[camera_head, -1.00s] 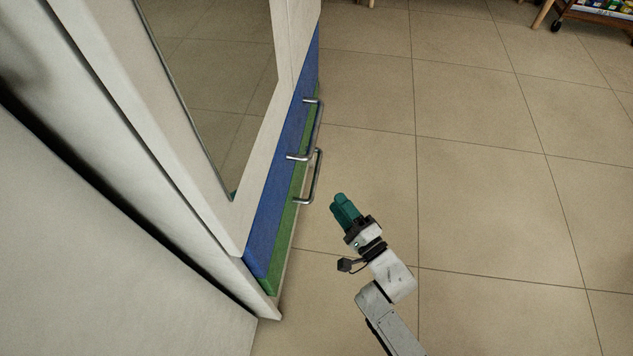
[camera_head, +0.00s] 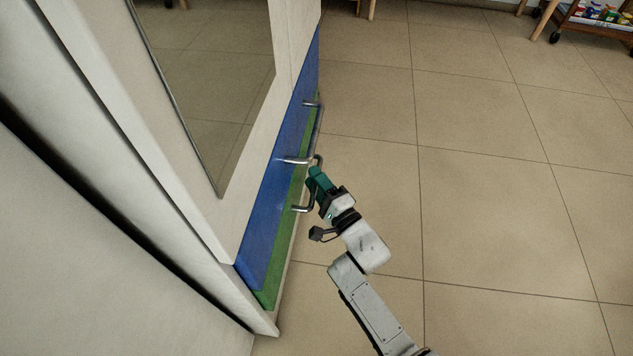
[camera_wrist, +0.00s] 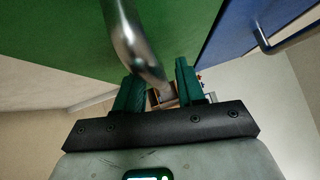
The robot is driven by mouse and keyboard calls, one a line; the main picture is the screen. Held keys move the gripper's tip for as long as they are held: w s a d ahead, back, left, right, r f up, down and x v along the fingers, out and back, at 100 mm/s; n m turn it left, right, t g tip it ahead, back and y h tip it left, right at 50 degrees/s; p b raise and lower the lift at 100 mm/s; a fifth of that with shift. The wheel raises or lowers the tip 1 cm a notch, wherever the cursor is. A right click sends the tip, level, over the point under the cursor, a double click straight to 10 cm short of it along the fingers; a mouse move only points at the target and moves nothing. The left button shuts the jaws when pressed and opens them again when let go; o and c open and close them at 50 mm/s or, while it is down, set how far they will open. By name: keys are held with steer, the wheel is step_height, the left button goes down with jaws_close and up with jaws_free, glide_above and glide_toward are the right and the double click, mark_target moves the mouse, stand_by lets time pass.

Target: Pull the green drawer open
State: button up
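The green drawer (camera_head: 281,262) is the lower front on the cabinet, under a blue drawer (camera_head: 266,232). It looks shut. The green drawer's metal bar handle (camera_head: 301,209) stands out from its front. My gripper (camera_head: 315,177) is at this handle, and its teal fingers hide the handle's middle. In the wrist view the green front (camera_wrist: 60,35) fills the upper left, and the handle (camera_wrist: 132,42) runs down toward the space between my two fingers (camera_wrist: 158,85). The fingers are apart, with a gap between them. I cannot tell whether they touch the bar.
The blue drawer's handle (camera_head: 294,160) sits just above the green one; it also shows at the upper right of the wrist view (camera_wrist: 292,40). A white cabinet frame with a glass pane (camera_head: 215,90) rises above. The tiled floor (camera_head: 480,200) to the right is clear.

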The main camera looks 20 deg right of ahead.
jaws_close()
stand_by(0.5)
